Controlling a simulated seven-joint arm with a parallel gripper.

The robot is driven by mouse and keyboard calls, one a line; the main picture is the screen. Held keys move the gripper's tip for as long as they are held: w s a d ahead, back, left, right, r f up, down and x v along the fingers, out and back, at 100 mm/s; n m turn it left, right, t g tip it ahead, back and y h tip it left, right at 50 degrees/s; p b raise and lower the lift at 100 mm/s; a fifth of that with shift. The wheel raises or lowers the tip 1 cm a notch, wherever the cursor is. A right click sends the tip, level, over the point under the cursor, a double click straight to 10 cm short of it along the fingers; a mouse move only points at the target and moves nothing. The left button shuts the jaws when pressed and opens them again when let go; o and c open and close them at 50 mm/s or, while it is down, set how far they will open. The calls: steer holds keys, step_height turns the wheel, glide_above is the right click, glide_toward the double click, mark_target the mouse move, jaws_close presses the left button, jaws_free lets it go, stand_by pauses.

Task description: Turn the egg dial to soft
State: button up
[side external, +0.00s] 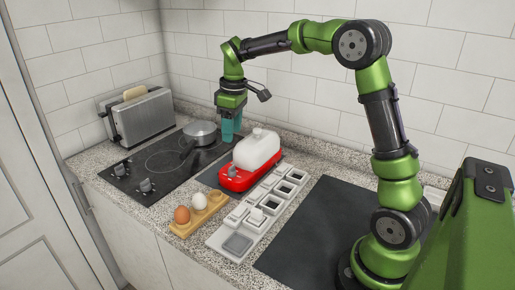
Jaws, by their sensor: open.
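The egg cooker has a red base (238,183) and a cloudy white lid (258,148), and sits on a dark mat in the middle of the counter. A small grey dial (232,171) is on the front left of the base; its marks and pointer are too small to read. My gripper (229,138) points down with teal fingers, behind and to the left of the lid in the picture. It is open, with nothing seen between the fingers, and looks apart from the dial.
A wooden holder (188,231) carries a brown egg (182,215) and a white egg (199,202) in front. A white divided tray (220,241) lies right of the cooker. A pot (201,133) stands on the black hob (150,166); a toaster (146,117) is behind. A dark mat (318,225) lies clear at right.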

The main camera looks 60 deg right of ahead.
mark_target(232, 167)
steer(key=w+d+n+g, duration=0.1)
steer(key=w+d+n, duration=0.2)
steer(key=n, duration=0.3)
steer(key=f, duration=1.5)
steer(key=shift+a+f, duration=0.25)
jaws_close()
